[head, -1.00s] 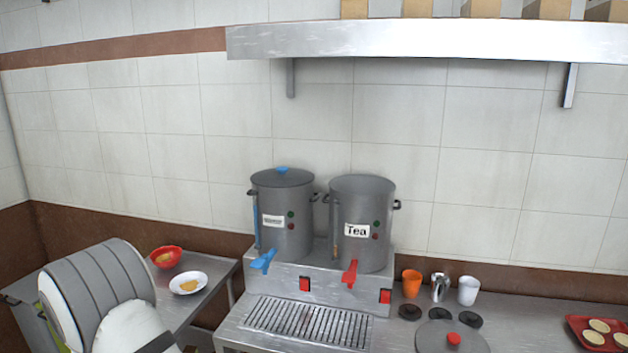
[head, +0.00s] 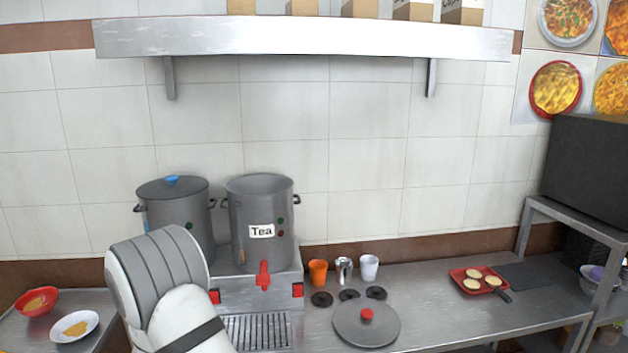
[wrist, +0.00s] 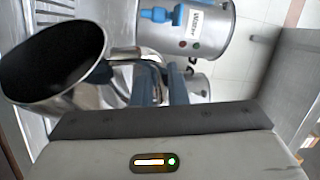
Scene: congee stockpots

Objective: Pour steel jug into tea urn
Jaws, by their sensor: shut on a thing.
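The tea urn (head: 258,205) is a grey cylinder with a "Tea" label, a red tap (head: 263,275) and an open top. It stands on a steel stand, right of the other urn. In the wrist view, the steel jug (wrist: 118,88) is shiny, with its wide dark mouth facing the camera at the left. My gripper (wrist: 158,82) is shut on its handle. The jug's contents cannot be made out. In the head view, my arm hides the gripper and jug.
The blue-knobbed urn (head: 172,205) stands left of the tea urn; its blue tap (wrist: 158,15) shows in the wrist view. A red-knobbed lid (head: 367,335), an orange cup (head: 318,272), a steel cup (head: 344,270) and a white cup (head: 369,267) are on the right counter. A shelf (head: 300,37) hangs above.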

